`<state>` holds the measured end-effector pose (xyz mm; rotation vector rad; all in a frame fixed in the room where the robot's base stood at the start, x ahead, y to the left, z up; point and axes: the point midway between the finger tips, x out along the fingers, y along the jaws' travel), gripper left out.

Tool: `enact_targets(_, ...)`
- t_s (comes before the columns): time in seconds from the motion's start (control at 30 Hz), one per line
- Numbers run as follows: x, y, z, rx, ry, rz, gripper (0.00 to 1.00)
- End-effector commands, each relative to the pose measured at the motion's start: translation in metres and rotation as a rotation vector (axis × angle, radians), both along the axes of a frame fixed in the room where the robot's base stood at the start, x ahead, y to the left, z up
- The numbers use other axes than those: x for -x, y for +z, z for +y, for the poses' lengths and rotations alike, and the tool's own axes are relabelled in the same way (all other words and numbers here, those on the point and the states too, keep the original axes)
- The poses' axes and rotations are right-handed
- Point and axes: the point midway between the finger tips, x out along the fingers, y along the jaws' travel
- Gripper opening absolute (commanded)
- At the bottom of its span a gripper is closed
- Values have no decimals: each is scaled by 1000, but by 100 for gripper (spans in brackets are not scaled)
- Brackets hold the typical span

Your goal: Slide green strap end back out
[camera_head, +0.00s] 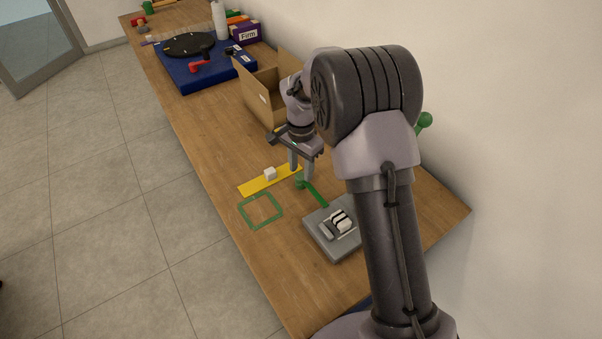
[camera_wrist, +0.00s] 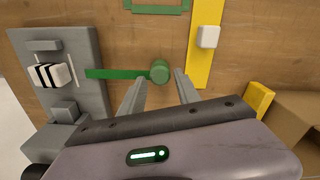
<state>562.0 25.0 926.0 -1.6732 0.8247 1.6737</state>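The green strap (camera_head: 316,194) lies flat, running from the grey buckle plate (camera_head: 322,246) to a round green knob (camera_head: 299,182) at its free end. In the wrist view the strap (camera_wrist: 115,73) reaches the plate (camera_wrist: 85,50) on the left, and its knob (camera_wrist: 160,71) is on the right. A black-and-white striped block (camera_wrist: 50,75) sits on the plate in line with the strap, apart from the strap's visible left end. My gripper (camera_head: 301,172) is open, with its fingers pointing down at the knob. In the wrist view the knob appears between the fingertips; contact is unclear.
A yellow strip (camera_head: 255,185) with a white cube (camera_head: 270,174) lies beside the knob. A green square outline (camera_head: 260,211) marks the table near the front edge. An open cardboard box (camera_head: 262,95) stands behind my gripper, and a blue board (camera_head: 190,74) lies farther back.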

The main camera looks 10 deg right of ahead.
Motion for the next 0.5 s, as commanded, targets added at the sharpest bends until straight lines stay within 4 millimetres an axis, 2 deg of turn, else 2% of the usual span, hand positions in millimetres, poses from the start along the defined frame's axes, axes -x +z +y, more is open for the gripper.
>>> enact_targets(0.03, -1, 24, 0, 1, 0, -4, 39)
enact_targets(0.2, -1, 82, 0, 1, 0, -4, 39)
enact_targets(0.33, -1, 113, 0, 0, 0, -3, 39)
enact_targets(0.5, 0, 133, 0, 0, 0, -1, 39)
